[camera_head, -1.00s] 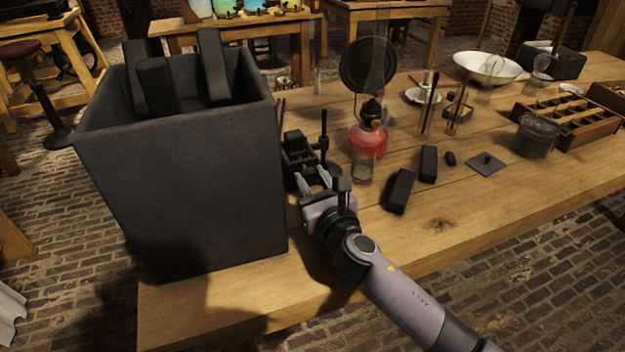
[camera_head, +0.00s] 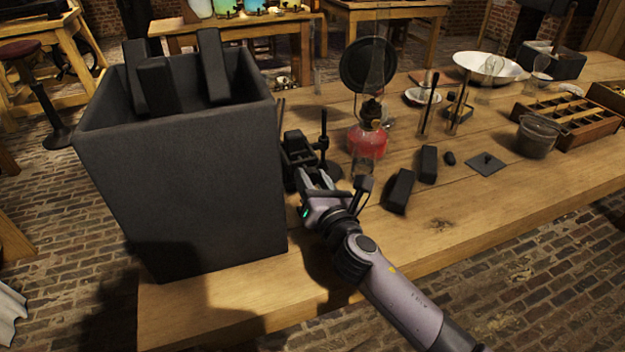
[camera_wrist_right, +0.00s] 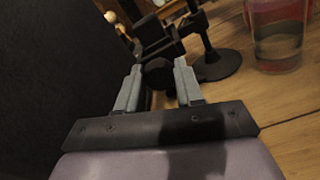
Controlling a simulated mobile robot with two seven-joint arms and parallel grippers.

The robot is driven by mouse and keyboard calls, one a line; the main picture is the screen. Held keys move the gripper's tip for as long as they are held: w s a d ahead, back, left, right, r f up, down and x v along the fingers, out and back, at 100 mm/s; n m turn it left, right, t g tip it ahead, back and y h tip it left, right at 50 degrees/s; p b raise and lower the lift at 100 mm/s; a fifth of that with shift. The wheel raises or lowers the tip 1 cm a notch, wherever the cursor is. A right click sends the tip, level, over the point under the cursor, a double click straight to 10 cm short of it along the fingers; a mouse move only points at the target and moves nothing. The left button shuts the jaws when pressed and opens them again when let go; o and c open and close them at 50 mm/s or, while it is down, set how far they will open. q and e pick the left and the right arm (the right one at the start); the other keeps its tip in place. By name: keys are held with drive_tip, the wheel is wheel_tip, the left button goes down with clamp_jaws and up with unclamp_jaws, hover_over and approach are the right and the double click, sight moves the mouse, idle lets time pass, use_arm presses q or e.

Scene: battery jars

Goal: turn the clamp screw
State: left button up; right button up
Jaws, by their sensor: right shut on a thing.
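The black clamp (camera_head: 297,147) sits on the wooden bench just right of the big dark jar. In the right wrist view the clamp frame (camera_wrist_right: 160,42) is ahead of my fingers, and the dark round head of the clamp screw (camera_wrist_right: 159,74) shows between them. My right gripper (camera_head: 306,173) is shut on this screw head, one grey finger on each side; the right wrist view shows the fingers (camera_wrist_right: 158,78) from behind. In the head view the screw head is hidden by the gripper. My left gripper is not in view.
The tall dark jar (camera_head: 190,190) with black plates stands close left. A black rod stand (camera_head: 324,150) and red lamp (camera_head: 367,140) are just right of the clamp. Black blocks (camera_head: 399,190) lie further right. The bench front (camera_head: 240,315) is clear.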

drive_tip(key=shift+m, duration=0.7)
drive_tip(key=o, duration=1)
drive_tip(key=shift+o, duration=0.2)
drive_tip(key=shift+s, duration=0.1)
drive_tip(key=shift+p+v, duration=0.4)
drive_tip(key=shift+v, duration=3.15)
